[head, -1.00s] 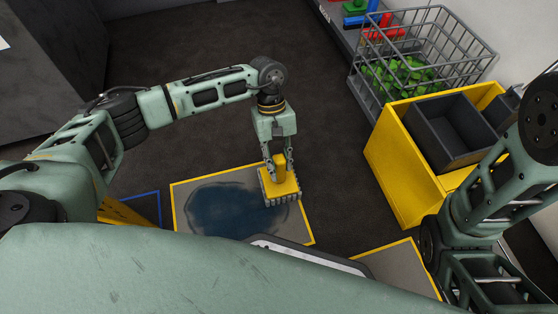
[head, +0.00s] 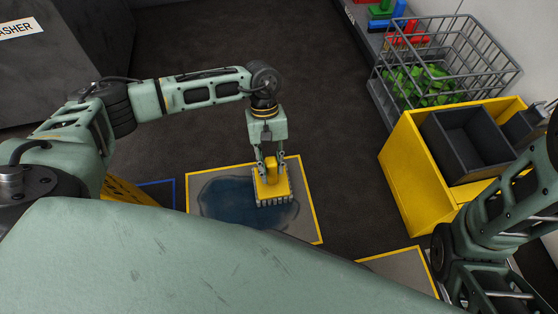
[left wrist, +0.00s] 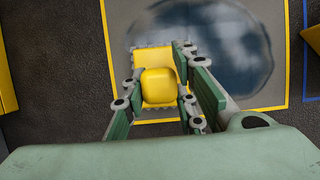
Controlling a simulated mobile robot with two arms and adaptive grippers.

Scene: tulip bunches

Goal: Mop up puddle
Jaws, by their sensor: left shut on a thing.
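A dark blue puddle (head: 225,203) lies on a grey floor panel edged in yellow (head: 305,221). It also shows in the left wrist view (left wrist: 233,50). My left gripper (head: 270,174) is shut on the yellow handle of a mop head (head: 272,188) with a grey fringe. The mop head is over the right part of the puddle. I cannot tell how firmly it touches the floor. In the left wrist view the yellow handle (left wrist: 159,87) sits between the fingers of my left gripper (left wrist: 160,90). My right arm shows at the right edge, but its gripper is out of view.
A yellow cart (head: 408,181) with a dark bin (head: 468,146) stands on the right. Behind it is a wire basket (head: 497,72) of green leaves. A second yellow-edged panel (head: 400,266) lies at the lower right. The dark floor (head: 190,45) behind the puddle is clear.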

